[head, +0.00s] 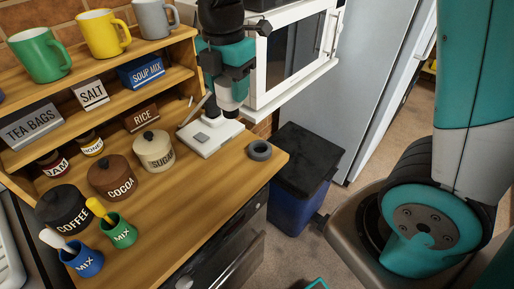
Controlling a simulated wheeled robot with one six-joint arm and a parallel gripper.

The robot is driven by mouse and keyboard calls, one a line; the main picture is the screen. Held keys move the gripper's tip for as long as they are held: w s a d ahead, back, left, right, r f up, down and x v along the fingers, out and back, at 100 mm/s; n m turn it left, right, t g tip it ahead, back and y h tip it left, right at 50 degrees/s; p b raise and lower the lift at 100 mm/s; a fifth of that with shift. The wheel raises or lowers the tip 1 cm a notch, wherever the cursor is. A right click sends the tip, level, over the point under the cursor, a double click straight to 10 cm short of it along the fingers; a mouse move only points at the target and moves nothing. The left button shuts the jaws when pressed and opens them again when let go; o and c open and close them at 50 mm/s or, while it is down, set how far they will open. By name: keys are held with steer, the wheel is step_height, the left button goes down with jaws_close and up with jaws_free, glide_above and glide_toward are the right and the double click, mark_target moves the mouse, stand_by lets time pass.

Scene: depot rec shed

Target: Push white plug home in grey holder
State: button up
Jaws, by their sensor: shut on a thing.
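My gripper (226,112) points down at the back of the wooden counter, over the right part of a flat white slab with a grey square on it (201,137). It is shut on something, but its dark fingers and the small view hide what. I cannot make out the white plug for certain; pale parts at the gripper may belong to it or to my wrist. A dark grey ring with a hollow middle (260,150) lies at the counter's right edge, right of and nearer than my gripper. I cannot tell if it is the grey holder.
Sugar (154,152), cocoa (112,178) and coffee (63,210) pots stand left on the counter (190,205). Green (120,232) and blue (85,260) mix cups stand in front. A shelf with mugs rises behind. A white microwave (290,60) is close right of my gripper.

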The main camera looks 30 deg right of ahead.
steer(key=w+d+f+p, duration=0.1)
steer(key=d+f, duration=0.3)
steer(key=f, duration=0.4)
steer(key=w+d+f+p, duration=0.2)
steer(key=d+f, duration=0.3)
steer(key=f, duration=0.3)
steer(key=shift+f, duration=0.25)
steer(key=shift+d+f+b, duration=0.1)
steer(key=shift+f+b, duration=0.7)
steer(key=shift+f, duration=0.65)
stand_by(0.7)
steer(key=o, duration=1)
step_height(320, 180, up, 18)
steer(key=b, duration=0.1)
steer(key=shift+f+b, duration=0.25)
steer(key=shift+b, duration=0.05)
